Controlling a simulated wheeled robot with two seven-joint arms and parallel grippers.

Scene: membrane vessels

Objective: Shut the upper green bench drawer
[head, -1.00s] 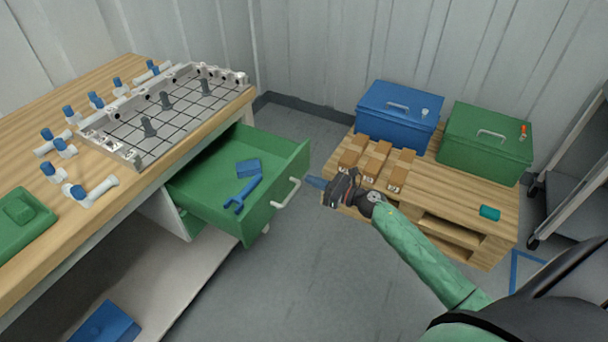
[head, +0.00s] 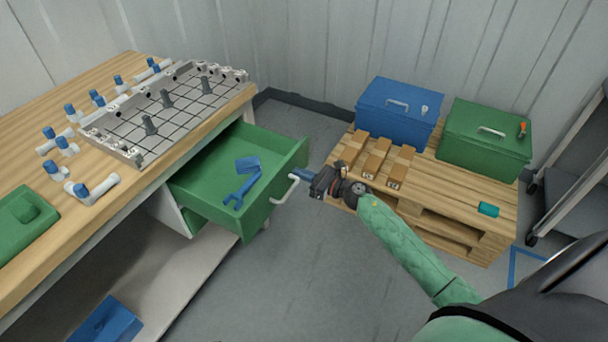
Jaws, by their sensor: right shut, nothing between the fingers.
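The upper green drawer (head: 215,205) under the wooden bench stands pulled out, with a blue wrench (head: 241,191) and a small blue block (head: 247,163) inside. Its white handle (head: 284,190) is on the front panel facing right. My left gripper is not in view.
The bench top (head: 35,115) holds a gridded metal plate (head: 165,110), several white fittings with blue caps and a green case (head: 20,222). A pallet (head: 460,215) with a blue box (head: 398,112), a green box (head: 485,140) and brown blocks stands at right. Grey floor between is clear.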

